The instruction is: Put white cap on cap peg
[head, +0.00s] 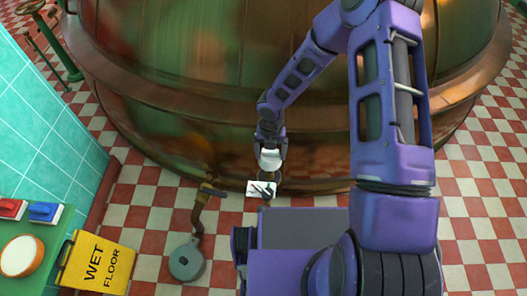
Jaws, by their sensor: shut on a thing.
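My gripper (270,167) hangs low in front of the copper kettle, near the middle of the head view. It is shut on a white, rounded thing that looks like the white cap (268,158). Just below it is a small white plate (252,188) with dark, thin parts on it. One dark upright part (267,190) may be the cap peg, but it is too small to be sure. The cap appears above the plate and apart from it. The fingertips are small and partly hidden.
The big copper kettle (200,60) fills the back. A brass pipe (198,212) and a grey round base (186,262) stand to the left. A yellow wet floor sign (97,262) and a green table (42,233) with a bowl (21,256) are further left. Checkered floor (485,215) is clear at right.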

